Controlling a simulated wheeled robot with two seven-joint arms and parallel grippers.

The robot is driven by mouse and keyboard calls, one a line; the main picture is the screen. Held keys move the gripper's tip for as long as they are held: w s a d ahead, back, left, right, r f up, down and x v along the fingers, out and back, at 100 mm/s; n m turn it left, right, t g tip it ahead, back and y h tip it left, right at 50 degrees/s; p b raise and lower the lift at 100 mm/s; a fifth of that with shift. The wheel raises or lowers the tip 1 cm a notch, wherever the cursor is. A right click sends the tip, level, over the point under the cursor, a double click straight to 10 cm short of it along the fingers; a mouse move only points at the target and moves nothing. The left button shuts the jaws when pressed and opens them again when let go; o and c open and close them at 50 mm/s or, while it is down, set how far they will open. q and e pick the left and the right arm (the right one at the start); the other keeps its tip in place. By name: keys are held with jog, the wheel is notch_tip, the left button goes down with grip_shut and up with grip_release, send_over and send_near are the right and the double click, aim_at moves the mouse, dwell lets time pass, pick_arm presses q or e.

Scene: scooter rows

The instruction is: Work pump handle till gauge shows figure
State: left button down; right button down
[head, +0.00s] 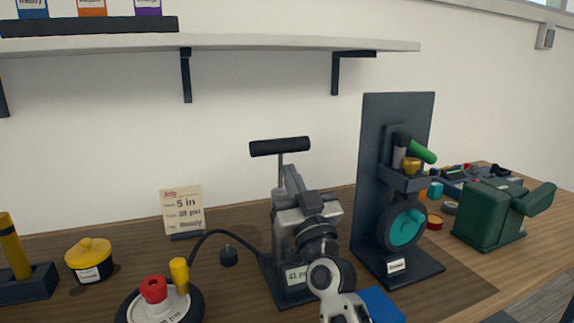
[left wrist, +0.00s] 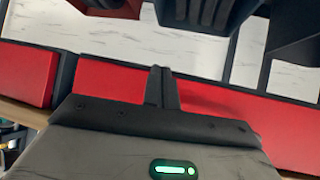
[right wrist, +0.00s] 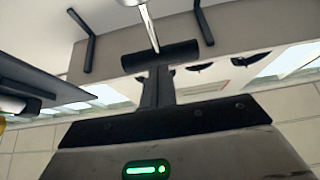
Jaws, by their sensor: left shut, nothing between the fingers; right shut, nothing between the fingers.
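The pump stands mid-table in the head view, its black T-handle (head: 280,147) raised on a thin rod. A pale readout (head: 297,275) on its base seems to read 41 psi; part of the pump is hidden by my right arm. A card (head: 183,210) behind shows 5 in and what looks like 38 psi. My right gripper (head: 288,170) is shut and empty, just in front of the rod below the handle. The right wrist view shows the handle (right wrist: 185,54) beyond the fingertips (right wrist: 157,72); contact is unclear. My left gripper (left wrist: 160,72) is shut and empty, away from the pump.
A hose runs from the pump to a round hub (head: 160,305) with red and yellow knobs. A yellow pot (head: 89,260) is at left. A black upright stand (head: 395,120) and a green device (head: 490,215) are right. A shelf (head: 230,42) hangs above. Red panels (left wrist: 105,80) face the left wrist.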

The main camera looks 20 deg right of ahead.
jog(key=b+v, duration=0.1)
jog(key=v, duration=0.5)
jog(key=shift+s, duration=0.2)
jog(key=shift+f, duration=0.15)
dwell(1.4)
